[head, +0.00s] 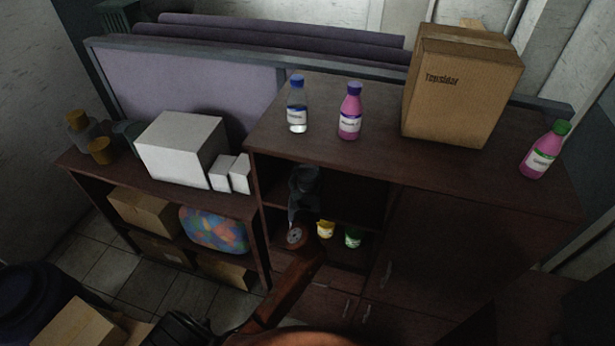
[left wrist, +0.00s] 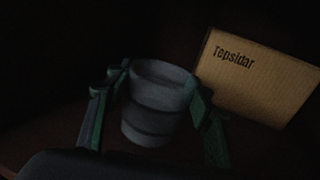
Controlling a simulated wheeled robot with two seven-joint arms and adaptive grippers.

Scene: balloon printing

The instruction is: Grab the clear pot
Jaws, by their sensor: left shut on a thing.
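The clear pot (left wrist: 158,100) looks grey and translucent, with darker bands, in the dim left wrist view. It stands between the green-edged fingers of my left gripper (left wrist: 157,92), which is shut on it, one finger on each side. In the head view my left gripper (head: 304,178) is inside the open compartment of the dark brown cabinet (head: 420,165), at its left side. I cannot make out the pot in the head view.
A yellow pot (head: 325,229) and a green pot (head: 352,238) stand lower in the compartment. A cardboard box (left wrist: 255,80) is beside the clear pot. Bottles, including a clear one (head: 297,105), and a large carton (head: 460,90) stand on the cabinet top.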

